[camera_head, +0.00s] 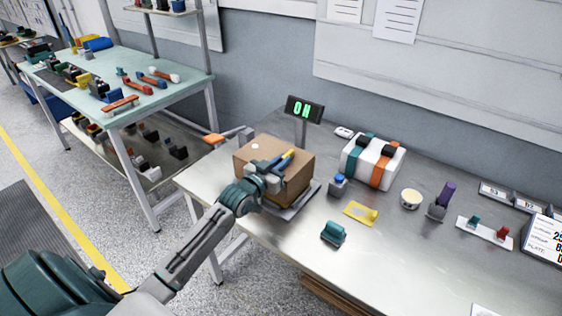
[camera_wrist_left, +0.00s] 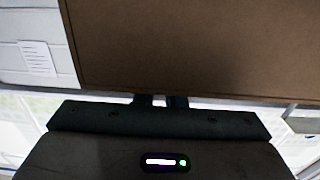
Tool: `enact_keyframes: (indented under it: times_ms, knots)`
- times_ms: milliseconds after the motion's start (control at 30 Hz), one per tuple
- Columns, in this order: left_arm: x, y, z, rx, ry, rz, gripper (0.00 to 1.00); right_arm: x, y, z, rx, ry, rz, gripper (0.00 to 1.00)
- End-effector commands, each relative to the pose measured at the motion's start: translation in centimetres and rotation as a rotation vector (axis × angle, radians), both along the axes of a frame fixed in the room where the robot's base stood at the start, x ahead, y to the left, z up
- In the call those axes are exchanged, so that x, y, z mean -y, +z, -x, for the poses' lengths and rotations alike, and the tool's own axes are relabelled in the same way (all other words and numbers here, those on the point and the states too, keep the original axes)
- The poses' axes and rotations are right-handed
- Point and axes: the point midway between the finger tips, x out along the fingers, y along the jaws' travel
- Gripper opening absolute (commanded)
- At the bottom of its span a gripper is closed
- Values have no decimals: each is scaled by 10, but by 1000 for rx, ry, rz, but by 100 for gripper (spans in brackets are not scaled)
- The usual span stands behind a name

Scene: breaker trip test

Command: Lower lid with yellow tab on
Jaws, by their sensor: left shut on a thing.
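A brown box-shaped body (camera_head: 299,180) stands on a grey base plate on the steel table in the head view. A yellow tab (camera_head: 287,154) shows at its top, beside a blue strip. My left gripper (camera_head: 276,168) reaches over the box's near side and is shut at the yellow tab. The exact grip is hidden by the fingers. I cannot tell whether the lid is separate from the box or resting on it. In the left wrist view a brown panel (camera_wrist_left: 200,45) fills the upper part, close to the gripper. My right gripper is not in view.
An ON display (camera_head: 304,109) stands behind the box. To the right are a white case with coloured straps (camera_head: 372,162), a blue-topped jar (camera_head: 338,184), a yellow plate (camera_head: 355,211), a teal block (camera_head: 333,233) and a white cup (camera_head: 410,199). The front right tabletop is clear.

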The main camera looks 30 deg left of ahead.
Motion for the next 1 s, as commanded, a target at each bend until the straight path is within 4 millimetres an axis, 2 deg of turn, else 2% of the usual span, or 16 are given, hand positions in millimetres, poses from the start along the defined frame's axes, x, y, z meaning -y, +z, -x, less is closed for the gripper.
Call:
enact_keyframes:
  times_ms: [233, 267, 300, 367, 400, 767, 1000]
  knots:
    - [0, 0, 0, 1, 0, 0, 0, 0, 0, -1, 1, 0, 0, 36]
    - [0, 0, 0, 1, 0, 0, 14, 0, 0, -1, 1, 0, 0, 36]
    - [0, 0, 0, 1, 0, 0, 22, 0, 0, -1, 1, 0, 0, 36]
    - [0, 0, 0, 1, 0, 0, 34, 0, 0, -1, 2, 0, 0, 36]
    - [0, 0, 0, 1, 0, 0, 36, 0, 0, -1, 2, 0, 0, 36]
    - [-1, -1, 5, -2, 1, -2, 36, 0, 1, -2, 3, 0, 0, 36]
    - [-4, 0, 39, -3, 0, -4, 36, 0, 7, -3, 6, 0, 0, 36]
